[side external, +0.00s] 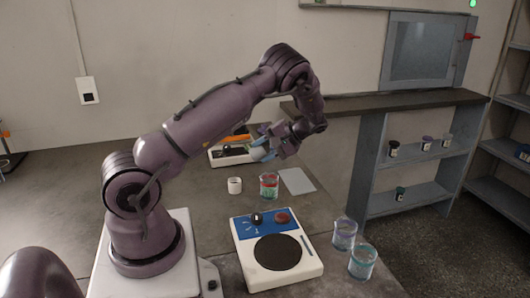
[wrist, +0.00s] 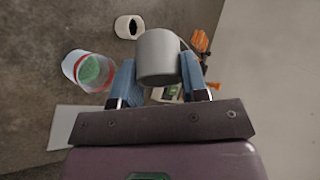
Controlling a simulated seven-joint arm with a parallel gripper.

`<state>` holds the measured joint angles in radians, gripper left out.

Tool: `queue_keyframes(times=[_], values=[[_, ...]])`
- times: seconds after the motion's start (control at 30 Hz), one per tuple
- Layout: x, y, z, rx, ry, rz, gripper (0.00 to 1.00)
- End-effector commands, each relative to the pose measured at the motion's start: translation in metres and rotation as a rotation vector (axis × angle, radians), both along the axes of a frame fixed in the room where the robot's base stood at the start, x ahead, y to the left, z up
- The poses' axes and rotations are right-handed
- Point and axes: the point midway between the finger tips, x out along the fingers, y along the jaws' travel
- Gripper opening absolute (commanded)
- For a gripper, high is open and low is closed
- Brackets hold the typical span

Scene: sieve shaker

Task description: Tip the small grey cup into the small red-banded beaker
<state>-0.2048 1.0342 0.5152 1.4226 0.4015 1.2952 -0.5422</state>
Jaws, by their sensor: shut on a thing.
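My gripper (wrist: 160,72) is shut on the small grey cup (wrist: 157,52), with a blue finger on each side of it. In the side view my gripper (side external: 268,146) is in the air above the table, over the red-banded beaker (side external: 269,186). The cup is small there and partly hidden by the fingers, so I cannot tell its tilt or contents. The beaker is clear glass with a red band and stands upright on the table. In the wrist view the beaker (wrist: 88,70) is left of the cup, apart from it, and shows green material inside.
A small white cup (side external: 234,185) stands left of the beaker. A pale flat sheet (side external: 297,181) lies to its right. A white device with a blue panel (side external: 276,250) is in front, with two glass beakers (side external: 344,233) (side external: 362,262) beside it. Another device (side external: 232,155) stands behind.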

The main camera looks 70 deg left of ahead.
Motion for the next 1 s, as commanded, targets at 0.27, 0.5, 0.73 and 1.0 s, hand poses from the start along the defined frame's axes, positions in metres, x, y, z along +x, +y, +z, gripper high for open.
queue_keyframes(times=[0.27, 0.5, 0.73, 1.0], values=[[0.0, 0.0, 0.0, -0.001, -0.015, 0.0, 0.18], [-0.004, 0.0, 0.008, -0.01, -0.249, 0.004, 0.18], [-0.006, 0.0, 0.011, -0.017, -0.413, 0.001, 0.18], [-0.006, 0.001, 0.011, -0.018, -0.429, 0.0, 0.18]])
